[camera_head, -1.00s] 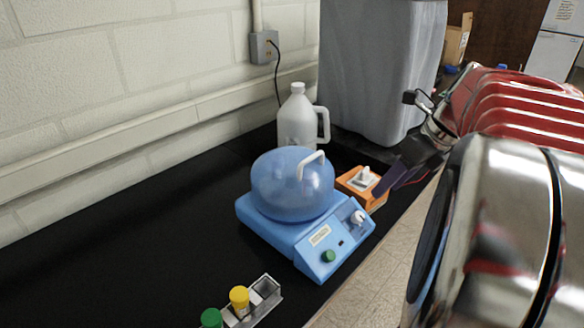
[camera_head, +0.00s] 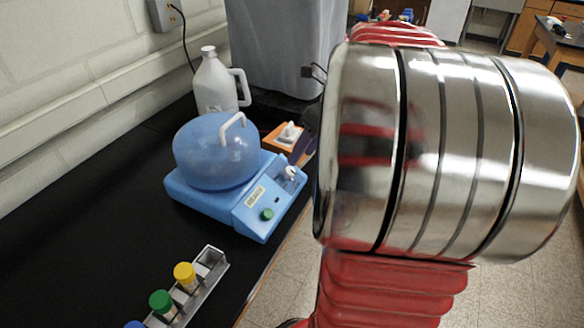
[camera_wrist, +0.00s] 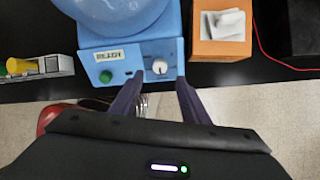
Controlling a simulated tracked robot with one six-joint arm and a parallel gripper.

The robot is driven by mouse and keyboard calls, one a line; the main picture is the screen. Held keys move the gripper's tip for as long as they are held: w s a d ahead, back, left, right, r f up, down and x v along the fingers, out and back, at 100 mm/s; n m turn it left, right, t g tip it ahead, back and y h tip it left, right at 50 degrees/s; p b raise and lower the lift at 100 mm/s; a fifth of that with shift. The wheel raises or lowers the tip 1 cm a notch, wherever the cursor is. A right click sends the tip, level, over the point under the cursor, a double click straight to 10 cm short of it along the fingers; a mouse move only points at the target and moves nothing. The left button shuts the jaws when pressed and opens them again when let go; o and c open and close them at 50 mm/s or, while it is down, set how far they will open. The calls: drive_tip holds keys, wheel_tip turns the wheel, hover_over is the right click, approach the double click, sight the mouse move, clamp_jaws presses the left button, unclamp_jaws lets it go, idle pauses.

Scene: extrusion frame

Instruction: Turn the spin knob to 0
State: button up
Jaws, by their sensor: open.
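The blue centrifuge (camera_head: 250,207) with a rounded lid and white handle stands on the black bench. Its sloped front panel carries a white knob (camera_head: 291,173) on the right and a green knob (camera_head: 267,214) on the left. In the head view a finger shows just behind the knob; the rest of the gripper is mostly hidden by my arm.
A white jug (camera_head: 217,85) and a grey bin (camera_head: 285,50) stand further back. A tube rack (camera_head: 212,262) with coloured caps lies in front. The bench's left part is clear.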

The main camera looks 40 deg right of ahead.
sight(291, 170)
drive_tip(key=x, duration=0.7)
drive_tip(key=shift+w+f, duration=0.1)
drive_tip(key=shift+f, duration=0.15)
drive_tip(key=shift+c, duration=0.2)
clamp_jaws()
